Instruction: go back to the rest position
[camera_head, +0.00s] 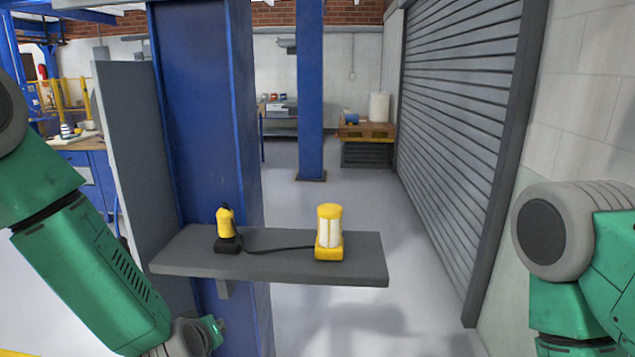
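My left arm, green with grey joints, comes in from the left and reaches down to the lower left. Its gripper is not clearly seen; only the grey wrist end shows at the bottom edge. My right arm, also green and grey, stands at the right edge, and its gripper is out of the picture. Neither arm touches the grey shelf (290,266) in front of me. On the shelf stand a yellow and black device (225,230) at the left and a yellow-capped white roller unit (329,233) at the right, joined by a black cable (280,249).
The shelf is fixed to a blue column (205,120) with a grey panel (135,150) on its left. A grey roller shutter (455,120) and white wall are at the right. Another blue pillar (311,90) and a pallet stack (366,142) stand farther back. The floor between is clear.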

